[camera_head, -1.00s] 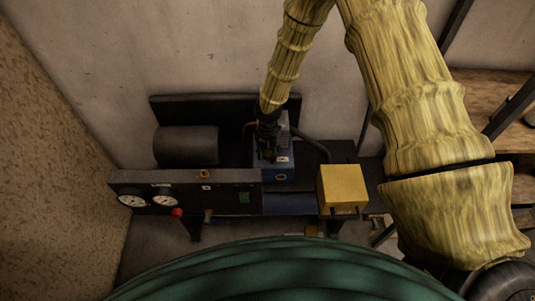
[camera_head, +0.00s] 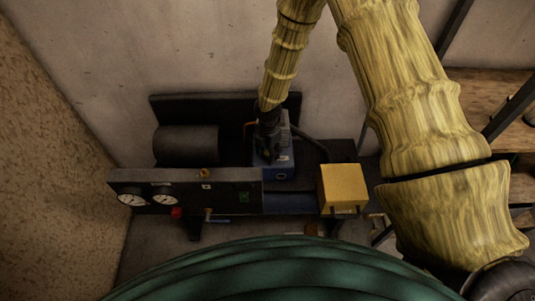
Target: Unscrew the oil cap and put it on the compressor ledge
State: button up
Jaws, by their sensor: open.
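The compressor (camera_head: 285,203) stands against the wall, with a dark cylinder (camera_head: 190,146), a blue block (camera_head: 283,170) and a dark front panel (camera_head: 235,175). My gripper (camera_head: 269,155) points down at the top of the blue block and is open, small and dark in this view. I cannot make out the oil cap; the gripper and my arm cover the top of the block. I cannot tell whether the fingers touch anything. Which surface is the ledge is not clear.
A yellow box (camera_head: 342,187) is at the compressor's right end. Two gauges (camera_head: 148,198) and a red knob (camera_head: 177,212) are on the front panel. Wooden shelves (camera_head: 495,100) stand at the right. A dark hose (camera_head: 312,145) runs behind the block.

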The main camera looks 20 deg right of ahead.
jog(key=m, duration=1.5)
grip_shut()
jog(key=n+p, duration=0.1)
jog(key=n, duration=0.4)
jog(key=shift+r+n, duration=0.1)
jog(key=shift+n, duration=0.2)
jog(key=n+p, duration=0.1)
jog(key=n, duration=0.3)
jog(key=n+p, duration=0.2)
jog(key=n, duration=0.4)
jog(key=n+p, duration=0.1)
jog(key=n, duration=0.1)
jog(key=shift+n, duration=1)
jog(key=shift+o, duration=0.7)
grip_release()
jog(key=shift+c, duration=0.7)
